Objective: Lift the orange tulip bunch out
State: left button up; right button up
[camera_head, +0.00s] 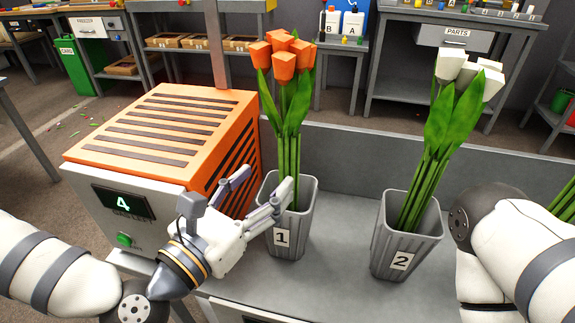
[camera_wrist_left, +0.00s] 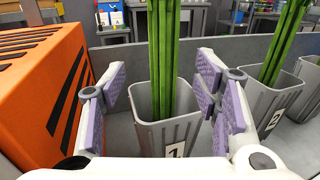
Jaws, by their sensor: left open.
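The orange tulip bunch (camera_head: 287,100) stands upright in the grey bin marked 1 (camera_head: 287,237), its blooms well above the rim. Its green stems (camera_wrist_left: 166,75) rise from bin 1 (camera_wrist_left: 175,135) in the left wrist view. My left gripper (camera_head: 262,190) is open, just left of and in front of the bunch. In the left wrist view its purple-padded fingers (camera_wrist_left: 165,95) stand on either side of the stems, apart from them, at about rim height. The stem ends are hidden inside the bin. My right arm shows at the right, but its gripper is out of frame.
A white tulip bunch (camera_head: 448,120) leans right in the bin marked 2 (camera_head: 405,240). An orange slatted machine (camera_head: 165,125) with a display reading 4 stands close at the left of bin 1. Grey counter (camera_head: 340,230) lies bare between the bins.

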aim_at(281, 173)
pick_arm(q)
jog(key=x, duration=0.7)
jog(key=shift+s+d+f+p, duration=0.1)
jog(key=shift+d+f+p, duration=0.2)
jog(key=shift+d, duration=0.05)
grip_shut()
